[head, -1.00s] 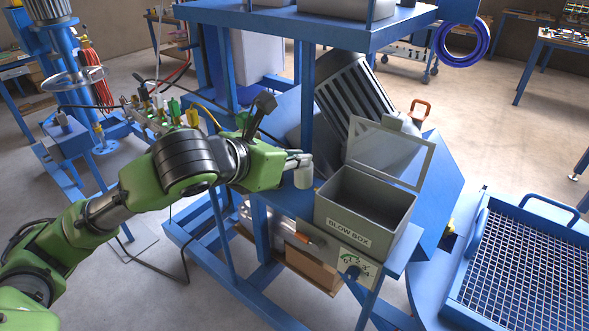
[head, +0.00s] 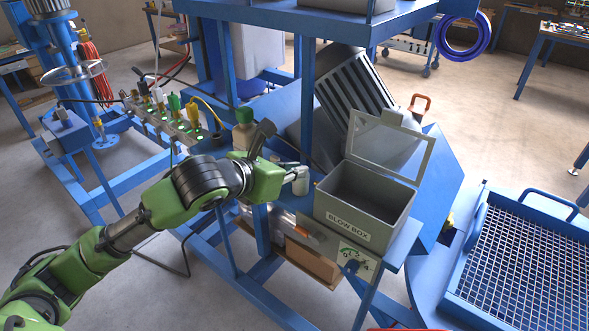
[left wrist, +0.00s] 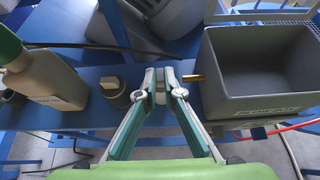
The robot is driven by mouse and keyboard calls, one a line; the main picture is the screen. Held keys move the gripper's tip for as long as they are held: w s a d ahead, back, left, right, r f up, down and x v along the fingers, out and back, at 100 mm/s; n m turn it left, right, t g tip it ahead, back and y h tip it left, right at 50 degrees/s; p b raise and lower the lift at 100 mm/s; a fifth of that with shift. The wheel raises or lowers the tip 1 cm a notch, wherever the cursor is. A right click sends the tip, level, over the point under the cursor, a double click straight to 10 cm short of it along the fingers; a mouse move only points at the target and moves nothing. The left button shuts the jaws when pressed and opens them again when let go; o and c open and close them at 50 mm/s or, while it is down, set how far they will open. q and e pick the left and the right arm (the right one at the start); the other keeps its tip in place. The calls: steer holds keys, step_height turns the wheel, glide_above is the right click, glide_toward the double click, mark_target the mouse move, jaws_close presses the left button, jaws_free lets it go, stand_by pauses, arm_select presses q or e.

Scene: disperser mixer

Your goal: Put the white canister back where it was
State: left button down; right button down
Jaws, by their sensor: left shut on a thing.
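My left gripper (head: 291,178) is over the blue bench shelf, just left of the grey blow box (head: 365,213). It is shut on a small pale canister (head: 301,183), which is mostly hidden by the fingers. In the left wrist view the closed fingertips (left wrist: 161,82) meet above the blue shelf (left wrist: 90,121), and the held piece barely shows between them. I cannot tell whether the canister touches the shelf. A grey jar (left wrist: 115,91) and a pale bottle with a green cap (left wrist: 50,80) stand left of the fingers there. My right gripper is out of view.
The blow box stands open, its clear-windowed lid (head: 390,150) raised. A blue post (head: 308,105) rises behind my gripper. The green-capped bottle (head: 244,130) stands behind my wrist. A mesh-topped blue unit (head: 525,265) is at right.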

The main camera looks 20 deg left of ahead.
arm_select(q)
steer(key=c, duration=2.2)
jaws_free()
steer(key=shift+f, duration=0.1)
steer(key=shift+r, duration=0.2)
steer(key=shift+s+a+r, duration=0.1)
steer(key=shift+s+a, duration=0.1)
steer(key=shift+s, duration=0.05)
steer(key=p+v, duration=0.8)
steer(key=v, duration=0.3)
steer(key=shift+s, duration=0.2)
